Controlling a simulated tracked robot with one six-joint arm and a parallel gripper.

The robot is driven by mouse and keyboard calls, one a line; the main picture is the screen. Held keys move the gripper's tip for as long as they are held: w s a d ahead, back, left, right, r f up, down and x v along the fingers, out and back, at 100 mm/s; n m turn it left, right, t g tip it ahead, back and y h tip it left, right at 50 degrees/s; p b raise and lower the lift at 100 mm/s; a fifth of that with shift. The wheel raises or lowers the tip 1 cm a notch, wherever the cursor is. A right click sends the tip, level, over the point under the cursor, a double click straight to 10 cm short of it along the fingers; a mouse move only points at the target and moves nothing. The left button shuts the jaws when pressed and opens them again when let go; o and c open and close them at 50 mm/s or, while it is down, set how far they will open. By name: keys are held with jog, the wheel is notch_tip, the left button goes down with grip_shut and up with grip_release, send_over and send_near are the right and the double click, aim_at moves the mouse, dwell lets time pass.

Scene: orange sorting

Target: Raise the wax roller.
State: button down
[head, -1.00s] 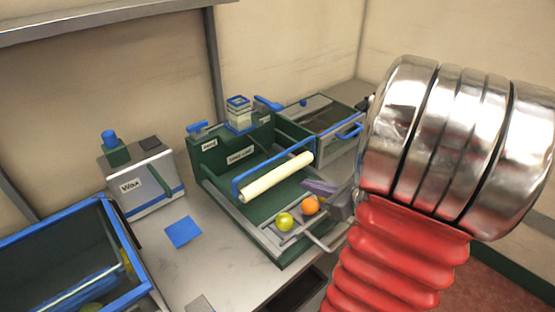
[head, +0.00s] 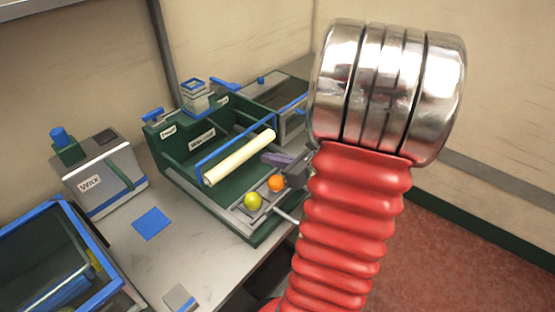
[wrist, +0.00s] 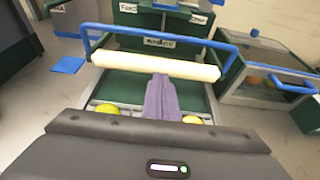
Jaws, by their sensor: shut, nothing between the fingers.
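The wax roller (head: 240,158) is a cream cylinder in a blue frame (head: 207,163), lying across the green waxing machine (head: 165,165). It also shows in the wrist view (wrist: 155,66), crossing the upper middle. A yellow-green fruit (head: 253,200) and an orange (head: 275,183) sit on the machine's front tray. My gripper (head: 264,157) has purple fingers, shut and empty. In the wrist view its fingertips (wrist: 160,80) point at the roller's underside from the near side. I cannot tell whether they touch it.
A grey box labelled Wax (head: 110,178) stands left of the machine. A blue-rimmed bin (head: 75,210) is at the lower left. A blue square (head: 151,223) lies on the grey counter (head: 190,250). A lidded box with a blue handle (wrist: 270,70) stands right of the machine.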

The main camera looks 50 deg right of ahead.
jog(key=w+r, duration=0.1)
jog(key=w, duration=0.7)
jog(key=shift+r, duration=0.15)
jog(key=shift+r, duration=0.25)
dwell(0.4)
